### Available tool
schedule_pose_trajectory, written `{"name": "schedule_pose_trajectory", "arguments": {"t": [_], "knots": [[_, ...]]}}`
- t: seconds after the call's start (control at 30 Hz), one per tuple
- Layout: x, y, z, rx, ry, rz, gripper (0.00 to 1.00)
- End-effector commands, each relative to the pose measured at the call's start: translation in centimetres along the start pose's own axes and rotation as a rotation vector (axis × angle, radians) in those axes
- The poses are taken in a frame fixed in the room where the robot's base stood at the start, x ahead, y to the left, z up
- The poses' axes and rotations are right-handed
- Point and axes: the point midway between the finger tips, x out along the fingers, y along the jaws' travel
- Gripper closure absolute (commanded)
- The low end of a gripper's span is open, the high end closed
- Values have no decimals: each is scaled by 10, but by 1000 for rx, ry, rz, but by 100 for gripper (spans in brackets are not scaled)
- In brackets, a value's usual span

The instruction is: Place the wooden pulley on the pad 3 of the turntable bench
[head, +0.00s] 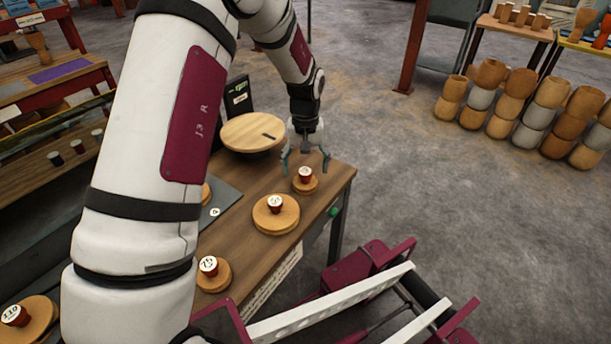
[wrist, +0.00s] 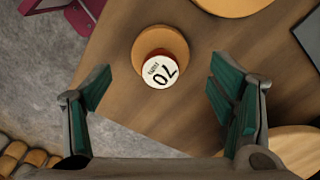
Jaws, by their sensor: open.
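A small round wooden pulley (head: 313,186) with a red, white-topped knob stands near the bench's far right corner. It also shows in the wrist view (wrist: 158,38), where its knob top reads 70. My gripper (head: 306,160) is open and empty just above it; in the wrist view the knob lies between the spread green-padded fingers (wrist: 160,95), apart from both. The wooden bench (head: 318,212) carries a larger round wooden plate (head: 252,131) with a dark slot, left of my gripper. A dark mat (head: 226,197) is partly hidden by my arm. I cannot tell which place is pad 3.
A small black sign (head: 238,96) rises behind the plate. Stacked drums (head: 530,105) stand on the floor at right. The floor between is clear.

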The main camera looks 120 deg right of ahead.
Motion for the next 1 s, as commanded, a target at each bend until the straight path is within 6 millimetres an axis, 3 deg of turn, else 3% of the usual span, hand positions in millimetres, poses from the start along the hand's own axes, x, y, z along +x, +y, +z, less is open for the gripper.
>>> {"name": "schedule_pose_trajectory", "arguments": {"t": [0.1,0.3,0.5,0.77,0.87,0.97,1.0], "knots": [[-27,0,-1,-1,4,1,23],[-58,0,-1,-1,2,0,23],[-70,0,0,-1,0,-1,23],[-72,-2,0,-4,0,-1,23],[-79,-22,-2,-34,6,-3,23],[-95,-68,-3,-108,17,-7,23],[-104,-94,-1,-149,23,-9,23]]}}
